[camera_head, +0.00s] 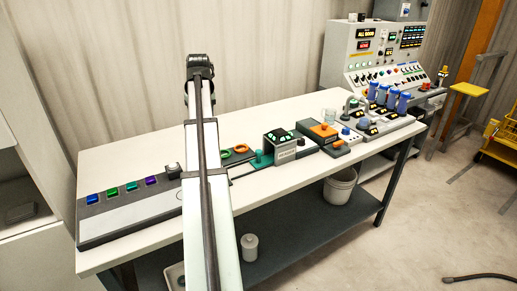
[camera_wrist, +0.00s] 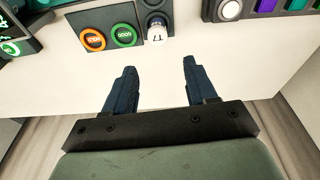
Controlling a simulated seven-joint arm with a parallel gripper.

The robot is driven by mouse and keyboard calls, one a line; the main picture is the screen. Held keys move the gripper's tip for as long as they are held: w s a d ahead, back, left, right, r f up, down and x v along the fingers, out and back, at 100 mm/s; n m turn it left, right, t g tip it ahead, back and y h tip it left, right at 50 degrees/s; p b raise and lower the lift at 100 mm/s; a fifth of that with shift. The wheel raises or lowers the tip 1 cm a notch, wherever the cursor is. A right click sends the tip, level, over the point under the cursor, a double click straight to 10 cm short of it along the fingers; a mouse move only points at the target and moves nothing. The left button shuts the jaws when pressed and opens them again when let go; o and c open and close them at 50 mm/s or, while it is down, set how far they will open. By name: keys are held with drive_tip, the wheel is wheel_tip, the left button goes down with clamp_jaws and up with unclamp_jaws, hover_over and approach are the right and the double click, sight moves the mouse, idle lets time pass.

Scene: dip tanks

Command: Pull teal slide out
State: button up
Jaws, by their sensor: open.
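In the head view a teal block with an upright knob, which looks like the teal slide (camera_head: 262,159), sits at the left of a grey box with lit green indicators (camera_head: 281,146). I cannot tell how far it is drawn out. In the wrist view I cannot make out the slide clearly. My gripper (camera_wrist: 158,68) is open and empty, with its two dark fingers apart over the white bench top. The orange ring (camera_wrist: 92,39) and green ring (camera_wrist: 124,35) lie beyond its fingertips. My arm hides the gripper in the head view.
A labelled knob (camera_wrist: 157,34) stands just beyond the fingertips. A strip with coloured buttons (camera_head: 122,193) lies at the bench's left. Orange-topped boxes (camera_head: 322,131) and blue cylinders (camera_head: 381,94) stand to the right, before a control panel (camera_head: 375,50). The bench's front edge is clear.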

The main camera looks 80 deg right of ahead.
sight(258, 151)
drive_tip(key=s+d+f+m+g+y, duration=0.1)
drive_tip(key=s+d+m, duration=0.4)
drive_tip(key=s, duration=0.4)
drive_tip(key=s+d+f+m+g+y, duration=0.1)
drive_tip(key=s+d+m, duration=0.35)
drive_tip(key=s, duration=0.55)
wheel_tip(258, 151, down, 14)
drive_tip(key=shift+w+a+r, duration=0.1)
drive_tip(key=shift+r, duration=0.1)
clamp_jaws()
drive_tip(key=shift+w+a, duration=0.1)
